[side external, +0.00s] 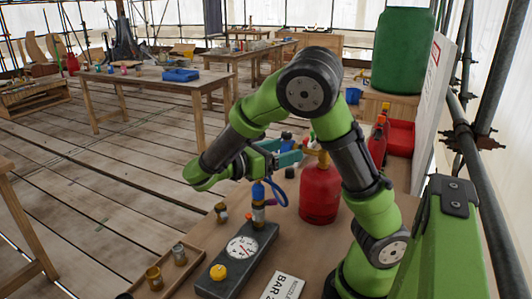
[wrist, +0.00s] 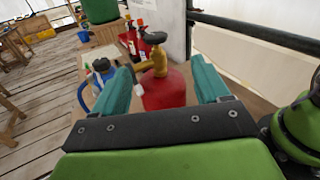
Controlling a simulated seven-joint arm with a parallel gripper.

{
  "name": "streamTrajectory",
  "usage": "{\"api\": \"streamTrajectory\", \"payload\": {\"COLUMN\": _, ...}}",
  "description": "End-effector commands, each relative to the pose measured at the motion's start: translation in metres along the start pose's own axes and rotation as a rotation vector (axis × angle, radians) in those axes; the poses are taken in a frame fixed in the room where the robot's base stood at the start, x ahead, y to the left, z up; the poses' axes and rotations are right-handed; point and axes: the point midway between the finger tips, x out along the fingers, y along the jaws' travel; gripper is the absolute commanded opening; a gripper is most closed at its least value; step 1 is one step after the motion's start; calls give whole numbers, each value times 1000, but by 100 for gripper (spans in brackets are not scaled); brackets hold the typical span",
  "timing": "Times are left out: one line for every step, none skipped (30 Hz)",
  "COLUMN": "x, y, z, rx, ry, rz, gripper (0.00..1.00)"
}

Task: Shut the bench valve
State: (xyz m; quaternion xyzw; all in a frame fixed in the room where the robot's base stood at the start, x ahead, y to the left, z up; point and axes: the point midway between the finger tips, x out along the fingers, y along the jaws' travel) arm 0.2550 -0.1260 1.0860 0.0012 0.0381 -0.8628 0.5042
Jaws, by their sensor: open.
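A red gas cylinder (side external: 320,192) stands upright on the bench. In the wrist view the cylinder (wrist: 165,90) has a brass valve (wrist: 156,63) with a black handwheel (wrist: 153,38) on top. My gripper (side external: 296,150) is open, with teal fingers, just left of the cylinder's top. In the wrist view my gripper (wrist: 162,66) has its fingers on either side of the cylinder and valve, apparently short of the handwheel. The valve top is partly hidden by my arm in the side view. A grey block with a dial gauge (side external: 241,248) and yellow knob (side external: 218,272) lies nearer the camera.
A blue-topped brass fitting (side external: 258,207) with a blue hose (side external: 277,194) stands at the block's far end. A wooden tray (side external: 168,276) with small brass parts lies left. A printed sign (side external: 283,287) is in front. Red containers (side external: 401,138) stand behind the cylinder.

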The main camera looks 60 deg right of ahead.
Motion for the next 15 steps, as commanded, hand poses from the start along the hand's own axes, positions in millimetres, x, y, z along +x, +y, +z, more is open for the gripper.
{"api": "streamTrajectory", "payload": {"x": 3, "y": -7, "z": -1, "rx": 1, "ry": -8, "rz": 53, "gripper": 75}}
{"api": "streamTrajectory", "payload": {"x": 4, "y": -9, "z": -2, "rx": 6, "ry": -16, "rz": 79, "gripper": 75}}
{"api": "streamTrajectory", "payload": {"x": 7, "y": -12, "z": -4, "rx": 15, "ry": -26, "rz": 104, "gripper": 75}}
{"api": "streamTrajectory", "payload": {"x": 8, "y": -12, "z": -5, "rx": 20, "ry": -33, "rz": 118, "gripper": 75}}
{"api": "streamTrajectory", "payload": {"x": 10, "y": -12, "z": -6, "rx": 28, "ry": -44, "rz": 129, "gripper": 75}}
{"api": "streamTrajectory", "payload": {"x": 12, "y": -11, "z": -6, "rx": 45, "ry": -48, "rz": 136, "gripper": 75}}
{"api": "streamTrajectory", "payload": {"x": 13, "y": -10, "z": -5, "rx": 54, "ry": -47, "rz": 137, "gripper": 75}}
{"api": "streamTrajectory", "payload": {"x": 14, "y": -9, "z": -5, "rx": 61, "ry": -46, "rz": 137, "gripper": 75}}
{"api": "streamTrajectory", "payload": {"x": 18, "y": -9, "z": -5, "rx": 64, "ry": -45, "rz": 135, "gripper": 75}}
{"api": "streamTrajectory", "payload": {"x": 21, "y": -8, "z": -5, "rx": 63, "ry": -45, "rz": 134, "gripper": 75}}
{"api": "streamTrajectory", "payload": {"x": 25, "y": -8, "z": -5, "rx": 63, "ry": -45, "rz": 132, "gripper": 75}}
{"api": "streamTrajectory", "payload": {"x": 32, "y": -8, "z": -4, "rx": 63, "ry": -44, "rz": 130, "gripper": 75}}
{"api": "streamTrajectory", "payload": {"x": 37, "y": -7, "z": -4, "rx": 62, "ry": -44, "rz": 129, "gripper": 75}}
{"api": "streamTrajectory", "payload": {"x": 43, "y": -7, "z": -4, "rx": 62, "ry": -44, "rz": 129, "gripper": 75}}
{"api": "streamTrajectory", "payload": {"x": 51, "y": -5, "z": -3, "rx": 62, "ry": -45, "rz": 129, "gripper": 75}}
